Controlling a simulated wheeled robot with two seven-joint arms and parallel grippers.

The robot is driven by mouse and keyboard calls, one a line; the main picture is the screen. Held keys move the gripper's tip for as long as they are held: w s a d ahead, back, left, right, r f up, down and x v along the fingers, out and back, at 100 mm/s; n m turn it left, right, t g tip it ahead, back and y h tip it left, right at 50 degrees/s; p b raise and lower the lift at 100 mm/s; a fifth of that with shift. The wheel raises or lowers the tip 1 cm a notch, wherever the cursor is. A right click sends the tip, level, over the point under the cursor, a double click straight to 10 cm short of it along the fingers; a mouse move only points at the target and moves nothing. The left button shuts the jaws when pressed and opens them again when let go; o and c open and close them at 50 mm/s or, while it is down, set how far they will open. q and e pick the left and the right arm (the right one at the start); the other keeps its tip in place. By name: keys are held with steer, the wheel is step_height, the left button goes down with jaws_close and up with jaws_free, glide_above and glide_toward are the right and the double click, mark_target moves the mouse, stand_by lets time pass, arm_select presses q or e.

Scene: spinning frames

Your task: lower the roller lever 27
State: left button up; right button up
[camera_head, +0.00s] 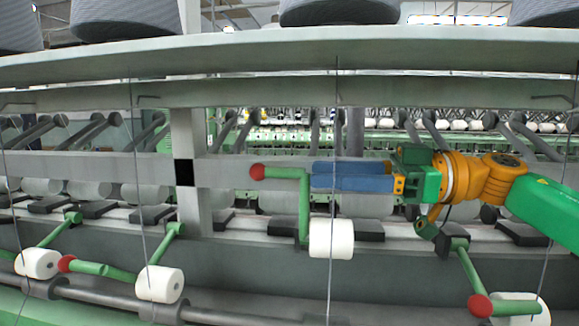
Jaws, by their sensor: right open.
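A green lever with a red knob (257,172) stands raised in the middle of the camera_head view. Its bar runs right from the knob, then bends down to a white roller (331,238). No number shows on it, so I cannot read which lever is 27. My right gripper (314,176), with blue fingers, comes in from the right at about the height of the knob. It is open and seems empty. Its fingertips are just right of the lever's upper bend; I cannot tell whether they touch it. My left gripper is not in view.
Other levers with white rollers sit lower, at the left (67,263) and lower right (480,305). Thin vertical threads (336,120) cross the view. A long shelf (290,55) with grey yarn packages (125,18) runs above. A pale post (188,140) stands left of the raised lever.

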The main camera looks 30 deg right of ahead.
mark_target(300, 172)
steer(key=x, duration=0.2)
steer(key=p+x, duration=0.1)
steer(key=x, duration=0.1)
steer(key=s+x, duration=0.1)
steer(key=x, duration=0.1)
steer(key=shift+a+r+p, duration=0.2)
steer(key=shift+a+p, duration=0.1)
steer(key=shift+a, duration=0.05)
steer(key=shift+w+f, duration=0.15)
steer(key=shift+w, duration=0.25)
steer(key=shift+s+d, duration=0.1)
steer(key=c, duration=0.3)
steer(key=shift+s, duration=0.1)
jaws_close()
